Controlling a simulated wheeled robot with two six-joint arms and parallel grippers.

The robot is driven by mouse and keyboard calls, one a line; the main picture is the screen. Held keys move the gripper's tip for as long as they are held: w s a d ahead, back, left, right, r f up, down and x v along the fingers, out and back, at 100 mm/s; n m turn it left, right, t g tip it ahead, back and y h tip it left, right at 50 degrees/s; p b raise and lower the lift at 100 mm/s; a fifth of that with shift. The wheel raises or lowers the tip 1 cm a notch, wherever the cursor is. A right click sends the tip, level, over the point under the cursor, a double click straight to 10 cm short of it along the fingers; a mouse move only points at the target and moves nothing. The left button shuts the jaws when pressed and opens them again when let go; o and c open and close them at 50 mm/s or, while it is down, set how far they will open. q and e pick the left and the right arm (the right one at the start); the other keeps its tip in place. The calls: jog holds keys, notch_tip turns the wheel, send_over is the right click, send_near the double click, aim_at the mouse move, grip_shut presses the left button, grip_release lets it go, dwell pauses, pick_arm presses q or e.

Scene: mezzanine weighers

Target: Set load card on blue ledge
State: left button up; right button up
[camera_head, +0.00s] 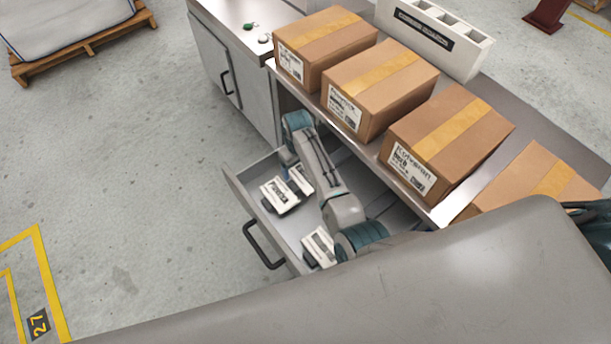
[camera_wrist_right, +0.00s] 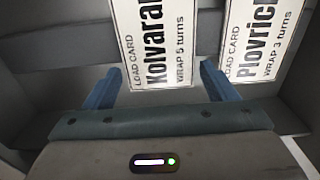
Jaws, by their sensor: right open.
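In the right wrist view a white load card reading "Kolvaran, WRAP 5 turns" (camera_wrist_right: 153,42) lies between and beyond the blue fingertips of my right gripper (camera_wrist_right: 160,68). A second card reading "Plovrich, WRAP 3 turns" (camera_wrist_right: 252,40) is to its right, beyond the right finger. The right gripper is open and holds nothing. Another card (camera_head: 319,246) lies nearer. I see no blue ledge. My left gripper is not in view.
The grey drawer (camera_head: 236,193) is pulled out, its black handle (camera_head: 263,246) facing left. Above it, a metal counter (camera_head: 447,207) carries several labelled cartons (camera_head: 448,142) and a white compartment rack (camera_head: 432,38). A pallet (camera_head: 85,42) stands at upper left. The floor left of the drawer is clear.

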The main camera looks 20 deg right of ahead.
jog(key=c, duration=0.8)
